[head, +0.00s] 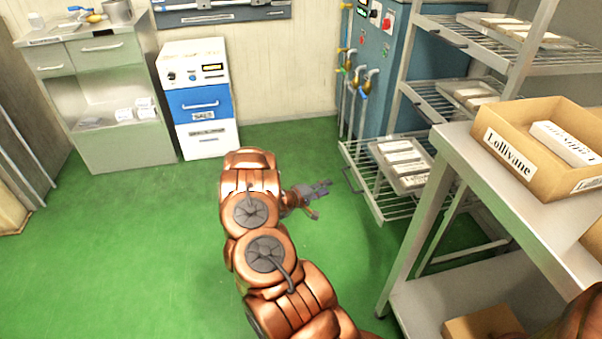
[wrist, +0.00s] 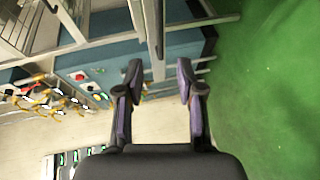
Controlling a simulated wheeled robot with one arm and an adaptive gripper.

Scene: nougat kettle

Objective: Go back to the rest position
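My arm reaches forward over the green floor in the head view. My gripper (head: 318,190) is at its end, pointing right toward the wire rack. In the wrist view my gripper (wrist: 158,82) has its two fingers apart, with a clear gap and nothing held between them. A rack post shows beyond the gap in that view. I cannot tell from these frames how far the fingertips are from the rack.
A metal wire rack (head: 386,208) with trays stands to the right, beside a steel table (head: 453,151) bearing a cardboard box (head: 513,158). A blue machine (head: 375,62), a white-and-blue cabinet (head: 203,102) and a grey-green counter (head: 118,152) stand behind. The green floor (head: 130,245) is open at left.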

